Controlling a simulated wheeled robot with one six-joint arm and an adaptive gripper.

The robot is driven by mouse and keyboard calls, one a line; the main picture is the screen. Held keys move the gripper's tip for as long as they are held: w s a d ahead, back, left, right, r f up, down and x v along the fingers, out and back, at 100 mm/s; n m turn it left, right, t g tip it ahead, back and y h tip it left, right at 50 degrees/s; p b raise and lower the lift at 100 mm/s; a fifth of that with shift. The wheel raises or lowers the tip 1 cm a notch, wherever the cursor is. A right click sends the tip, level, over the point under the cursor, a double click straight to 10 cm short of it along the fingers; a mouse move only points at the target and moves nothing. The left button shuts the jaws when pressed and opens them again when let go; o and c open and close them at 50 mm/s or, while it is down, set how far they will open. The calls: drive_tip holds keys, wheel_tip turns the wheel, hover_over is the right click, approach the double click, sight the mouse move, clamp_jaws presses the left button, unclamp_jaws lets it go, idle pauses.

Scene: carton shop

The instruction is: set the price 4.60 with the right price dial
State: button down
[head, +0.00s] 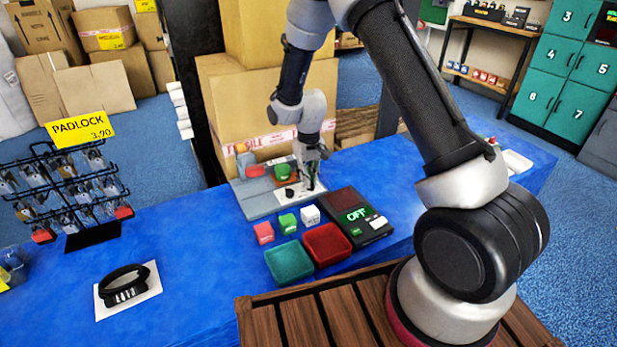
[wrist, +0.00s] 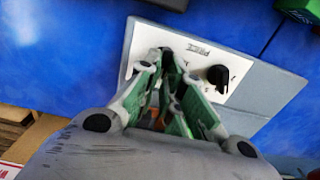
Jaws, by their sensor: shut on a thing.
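A grey board (head: 249,203) on the blue counter carries a white price panel (head: 279,205), marked PRICE in the wrist view (wrist: 205,54). One black dial, the left price dial (head: 289,193), stands free on the panel; it also shows in the wrist view (wrist: 217,76). My gripper (head: 312,186) points down at the panel's right part. In the wrist view its fingers (wrist: 166,58) are close together around a small dark thing, the right price dial, which they mostly hide. I cannot read either dial's setting.
Green and red blocks lie on the board behind the panel. A padlock rack (head: 92,236) priced 3.90 is left.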

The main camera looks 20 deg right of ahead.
drive_tip(key=c, duration=1.6)
unclamp_jaws()
drive_tip(key=shift+o, duration=0.2)
drive_tip(key=shift+r, duration=0.1)
wheel_tip(320, 180, up, 12)
